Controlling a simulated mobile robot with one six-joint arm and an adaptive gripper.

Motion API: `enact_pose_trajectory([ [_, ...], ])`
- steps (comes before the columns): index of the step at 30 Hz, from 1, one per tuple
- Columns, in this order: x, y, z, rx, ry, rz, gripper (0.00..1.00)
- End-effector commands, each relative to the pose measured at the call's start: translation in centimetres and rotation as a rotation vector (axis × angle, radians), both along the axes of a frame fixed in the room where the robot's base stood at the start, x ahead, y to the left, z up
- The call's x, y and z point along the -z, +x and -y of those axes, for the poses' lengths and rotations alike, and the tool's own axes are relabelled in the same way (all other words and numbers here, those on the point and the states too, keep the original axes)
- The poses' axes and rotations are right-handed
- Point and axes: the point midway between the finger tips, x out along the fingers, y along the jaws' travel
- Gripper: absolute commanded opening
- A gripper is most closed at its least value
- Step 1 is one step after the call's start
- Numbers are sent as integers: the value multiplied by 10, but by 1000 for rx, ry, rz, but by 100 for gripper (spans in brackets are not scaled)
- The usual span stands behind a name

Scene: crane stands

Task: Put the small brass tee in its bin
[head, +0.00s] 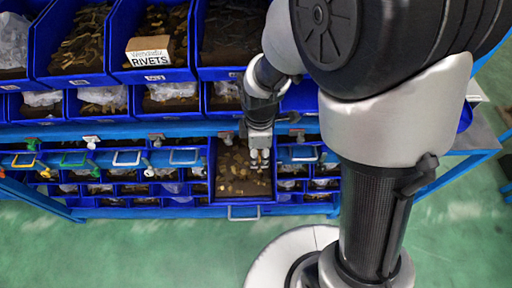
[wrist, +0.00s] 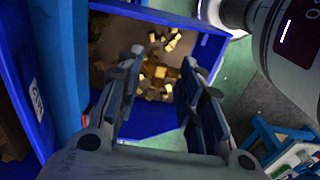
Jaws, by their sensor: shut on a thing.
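My gripper (head: 259,160) points down over a pulled-out blue bin (head: 243,211) full of small brass pieces. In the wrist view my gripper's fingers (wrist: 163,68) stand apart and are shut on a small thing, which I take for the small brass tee. Brass pieces show between the fingertips in that view, and I cannot clearly tell the held one from those lying in the bin behind. The same blue bin (wrist: 212,45) shows in the wrist view, with loose brass pieces on its brown floor.
Blue rack rows hold several bins of parts. A "RIVETS" box (head: 150,52) stands in an upper bin. Coloured handles (head: 73,160) line the rail at left, close to the lower bins. The green floor (head: 150,255) in front is clear.

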Motion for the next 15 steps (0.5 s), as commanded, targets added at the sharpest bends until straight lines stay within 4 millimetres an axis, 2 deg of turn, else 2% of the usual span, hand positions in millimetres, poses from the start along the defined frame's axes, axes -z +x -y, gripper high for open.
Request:
enact_pose_trajectory([
  [1,18,-1,0,1,-2,-6,11],
  [6,53,-1,0,2,-1,-3,11],
  [15,77,0,0,2,-1,-2,11],
])
